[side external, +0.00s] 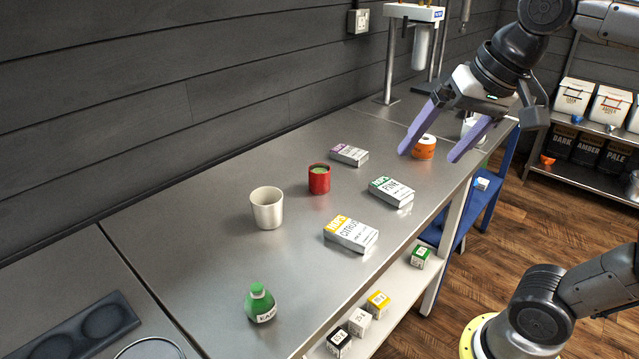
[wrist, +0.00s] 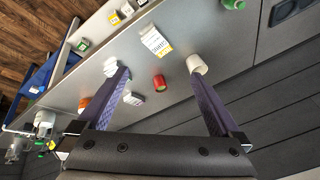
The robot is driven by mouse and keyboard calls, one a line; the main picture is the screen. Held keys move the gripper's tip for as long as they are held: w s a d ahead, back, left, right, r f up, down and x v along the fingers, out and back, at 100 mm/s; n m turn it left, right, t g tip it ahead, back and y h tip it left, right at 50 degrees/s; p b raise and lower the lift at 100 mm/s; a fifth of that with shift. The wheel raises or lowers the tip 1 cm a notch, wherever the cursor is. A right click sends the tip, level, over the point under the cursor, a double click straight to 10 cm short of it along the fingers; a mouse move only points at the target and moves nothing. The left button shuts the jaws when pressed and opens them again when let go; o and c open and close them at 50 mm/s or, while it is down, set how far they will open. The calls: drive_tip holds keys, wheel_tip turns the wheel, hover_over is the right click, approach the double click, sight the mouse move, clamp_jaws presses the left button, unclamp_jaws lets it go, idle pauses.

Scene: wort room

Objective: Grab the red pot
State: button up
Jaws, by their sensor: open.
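The red pot (side external: 319,179) is a small red cylinder with a green top. It stands upright on the steel counter (side external: 190,250), between a white cup and several boxes. In the wrist view the red pot (wrist: 160,82) shows between my two fingers, well beyond their tips. My gripper (side external: 428,148) is open and empty, with two purple fingers spread wide. It hangs above the counter, to the right of the red pot and apart from it. The fingers also show in the wrist view (wrist: 160,78).
A white cup (side external: 267,208) stands left of the pot. A purple-labelled box (side external: 349,155), a green-labelled box (side external: 391,192) and a yellow-labelled box (side external: 351,234) lie nearby. An orange roll (side external: 424,147) is near my gripper. A green bottle (side external: 259,303) stands toward the front. The dark wall runs behind.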

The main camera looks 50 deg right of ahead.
drive_tip(key=w+d+r+m+g, duration=0.15)
drive_tip(key=w+r+m, duration=0.4)
drive_tip(key=w, duration=0.65)
drive_tip(key=m+g, duration=0.4)
drive_tip(key=m, duration=0.1)
hover_over(320, 177)
drive_tip(key=w+d, duration=0.2)
drive_tip(key=d, duration=0.1)
wheel_tip(320, 177, down, 19)
wheel_tip(320, 177, down, 6)
drive_tip(key=shift+s+a+f, duration=0.15)
drive_tip(key=shift+f, duration=0.1)
drive_tip(key=shift+a+f, duration=0.2)
drive_tip(key=shift+f, duration=1.45)
drive_tip(key=shift+a+f, duration=0.15)
drive_tip(key=shift+f, duration=1.45)
drive_tip(key=shift+r, duration=0.1)
drive_tip(key=c, duration=1.5)
